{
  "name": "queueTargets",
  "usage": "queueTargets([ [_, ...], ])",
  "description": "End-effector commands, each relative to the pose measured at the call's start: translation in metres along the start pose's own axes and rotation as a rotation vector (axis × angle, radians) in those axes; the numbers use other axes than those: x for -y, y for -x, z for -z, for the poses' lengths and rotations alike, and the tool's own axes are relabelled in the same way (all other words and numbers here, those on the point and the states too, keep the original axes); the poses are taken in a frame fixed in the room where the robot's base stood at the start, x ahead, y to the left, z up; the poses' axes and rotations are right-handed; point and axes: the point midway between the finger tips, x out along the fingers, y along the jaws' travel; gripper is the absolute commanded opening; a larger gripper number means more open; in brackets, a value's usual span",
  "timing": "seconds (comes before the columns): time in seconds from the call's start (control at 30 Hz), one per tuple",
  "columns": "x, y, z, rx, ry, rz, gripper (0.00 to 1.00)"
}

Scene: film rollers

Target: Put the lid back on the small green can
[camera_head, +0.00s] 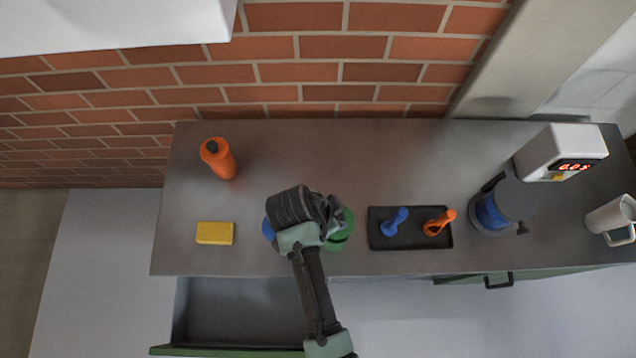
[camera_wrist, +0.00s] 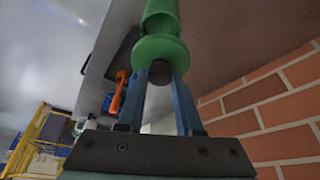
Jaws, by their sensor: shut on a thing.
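My gripper (camera_wrist: 160,78) is shut on the dark knob (camera_wrist: 160,71) of a green round lid (camera_wrist: 160,50), with a blue finger on each side. A green can (camera_wrist: 161,14) is just beyond the lid in the wrist view. I cannot tell whether lid and can touch. In the head view, green parts (camera_head: 342,230) show just right of my wrist, which hides the fingers and much of the can. I cannot separate lid from can there.
A blue thing (camera_head: 268,229) is partly hidden left of my wrist. A black tray (camera_head: 410,240) with blue and orange tools lies to the right. A yellow block (camera_head: 215,233) and orange bottle (camera_head: 219,158) stand left. An open drawer (camera_head: 235,310) is below the counter's front edge.

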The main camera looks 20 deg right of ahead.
Motion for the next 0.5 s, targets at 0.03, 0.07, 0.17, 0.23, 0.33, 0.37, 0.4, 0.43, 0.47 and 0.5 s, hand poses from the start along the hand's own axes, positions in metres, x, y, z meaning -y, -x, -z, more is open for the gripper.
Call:
queueTargets([
  [0.03, -0.003, 0.001, 0.002, 0.000, -0.003, -0.002, 0.00],
  [0.07, -0.003, 0.001, 0.002, 0.001, -0.004, -0.002, 0.00],
  [0.17, -0.004, -0.003, 0.001, 0.001, -0.006, -0.002, 0.00],
  [0.23, -0.004, -0.006, -0.001, 0.001, -0.005, -0.002, 0.00],
  [0.33, -0.004, -0.013, -0.003, 0.001, -0.005, -0.002, 0.00],
  [0.37, -0.004, -0.015, -0.004, 0.001, -0.005, -0.002, 0.00],
  [0.4, -0.004, -0.018, -0.006, 0.001, -0.005, -0.002, 0.00],
  [0.43, -0.004, -0.021, -0.007, 0.001, -0.005, -0.002, 0.00],
  [0.47, -0.004, -0.024, -0.008, 0.001, -0.005, -0.002, 0.00],
  [0.5, -0.003, -0.027, -0.010, 0.001, -0.005, -0.002, 0.00],
])
